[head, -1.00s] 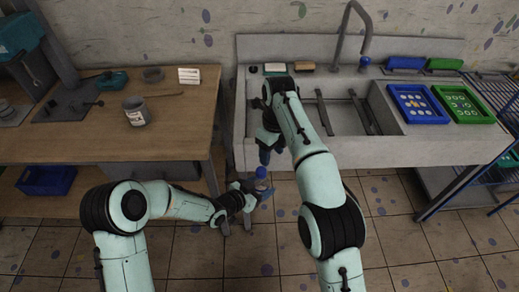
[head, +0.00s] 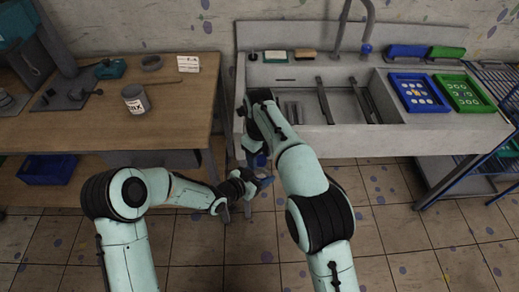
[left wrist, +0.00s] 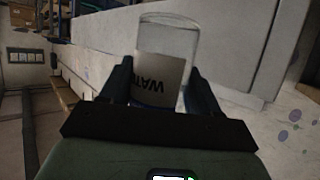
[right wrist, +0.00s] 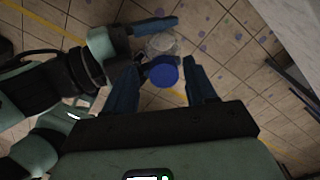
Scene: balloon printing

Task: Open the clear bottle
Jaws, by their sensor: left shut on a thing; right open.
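The clear bottle (left wrist: 168,62) is held in my left gripper (left wrist: 160,85), with a label reading "WAT..." in the left wrist view. Its blue cap (right wrist: 163,72) faces my right gripper (right wrist: 168,78). My right gripper is open, with the cap between its fingertips in the right wrist view; I cannot tell whether a finger touches it. In the head view, my left gripper (head: 252,186) holds the bottle in front of the sink's left end, and the blue cap (head: 261,160) shows just above it. My right arm hides part of my right gripper (head: 250,150).
A sink unit (head: 300,140) stands behind the grippers, with a blue tray (head: 419,108) and a green tray (head: 463,108) at its right. A wooden table (head: 180,120) with a labelled can (head: 135,98) is at the left. Open tiled floor lies below the grippers.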

